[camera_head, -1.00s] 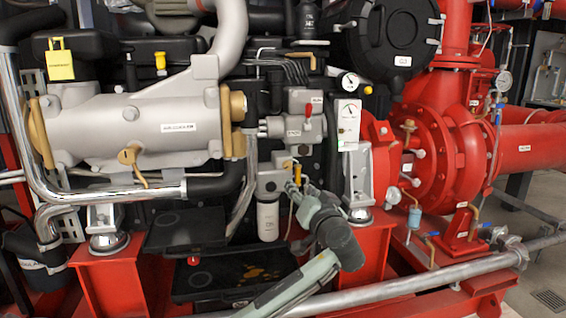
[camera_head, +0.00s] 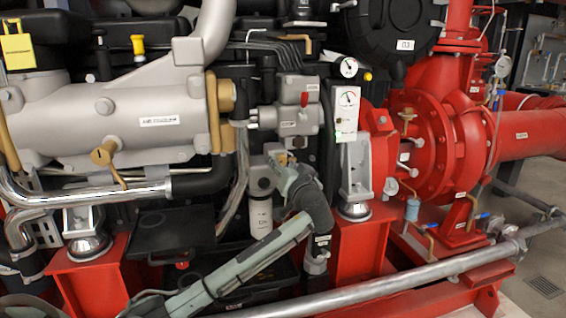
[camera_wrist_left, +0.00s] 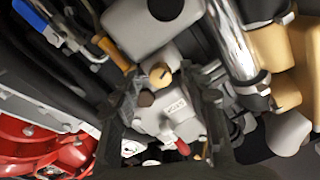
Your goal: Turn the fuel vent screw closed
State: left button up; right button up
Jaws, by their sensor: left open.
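A small brass screw (camera_head: 282,159) sits on the grey filter head above the white filter (camera_head: 260,216) in the head view; I take it as the fuel vent screw. It also shows as a brass knob (camera_wrist_left: 160,73) near the middle of the left wrist view. My left gripper (camera_head: 278,170) is just in front of the filter head, close to the screw and partly covering its surroundings. In the left wrist view its dark fingers stand apart, with the screw ahead in the gap and nothing held. Whether a finger touches the screw cannot be told. My right gripper is out of view.
A grey valve block (camera_head: 298,119) with a red lever (camera_head: 304,98) is just above the gripper. A white gauge panel (camera_head: 347,113) is to its right. A silver pipe (camera_head: 400,284) crosses low in front, and a red pump (camera_head: 450,130) stands at right.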

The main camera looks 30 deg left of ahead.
pick_arm(q)
jog(key=shift+w+a, duration=0.35)
jog(key=shift+c, duration=0.6)
grip_shut()
